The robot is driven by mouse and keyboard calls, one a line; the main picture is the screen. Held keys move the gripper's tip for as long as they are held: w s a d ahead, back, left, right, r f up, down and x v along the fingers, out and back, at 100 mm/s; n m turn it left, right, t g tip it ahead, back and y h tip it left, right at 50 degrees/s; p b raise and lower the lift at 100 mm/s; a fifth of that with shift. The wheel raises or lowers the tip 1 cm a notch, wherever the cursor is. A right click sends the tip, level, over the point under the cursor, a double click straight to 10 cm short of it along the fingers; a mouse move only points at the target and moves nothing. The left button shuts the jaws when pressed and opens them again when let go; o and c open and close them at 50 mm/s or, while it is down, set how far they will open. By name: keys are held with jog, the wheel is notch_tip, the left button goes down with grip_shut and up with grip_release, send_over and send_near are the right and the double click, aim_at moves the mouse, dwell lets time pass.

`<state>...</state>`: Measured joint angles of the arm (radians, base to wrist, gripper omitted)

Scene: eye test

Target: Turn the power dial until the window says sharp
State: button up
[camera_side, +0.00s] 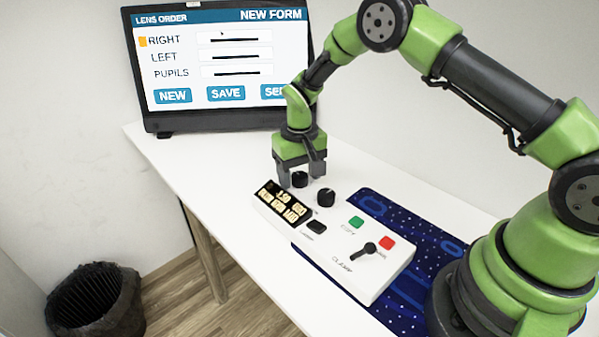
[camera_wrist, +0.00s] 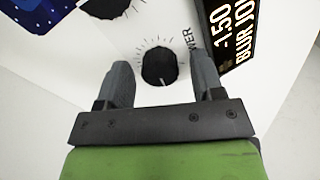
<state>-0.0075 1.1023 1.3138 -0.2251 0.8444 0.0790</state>
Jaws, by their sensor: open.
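The power dial (camera_wrist: 159,67) is a black round knob on the white box, with tick marks around it and a label partly reading "POWER". It also shows in the side view (camera_side: 300,180). My gripper (camera_side: 300,174) is open, pointing down over it. In the wrist view its fingers (camera_wrist: 160,72) stand on either side of the dial, with a gap on each side. The dark window (camera_wrist: 238,30) shows "-1.50" and a word reading "BLUR", with more text cut off. In the side view the window (camera_side: 282,205) is small and hard to read.
A second black knob (camera_side: 326,197) stands close to the dial. The white box (camera_side: 345,275) also has a black switch, a green button (camera_side: 356,222), a red button (camera_side: 387,243) and a lever (camera_side: 363,251). A monitor (camera_side: 215,60) stands behind. A dark bin (camera_side: 95,300) is on the floor.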

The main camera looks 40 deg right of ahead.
aim_at(299, 175)
jog(key=c, duration=0.9)
jog(key=n, duration=0.5)
jog(key=shift+n, duration=0.4)
jog(key=o, duration=0.9)
jog(key=shift+r, duration=0.15)
notch_tip(299, 175, up, 10)
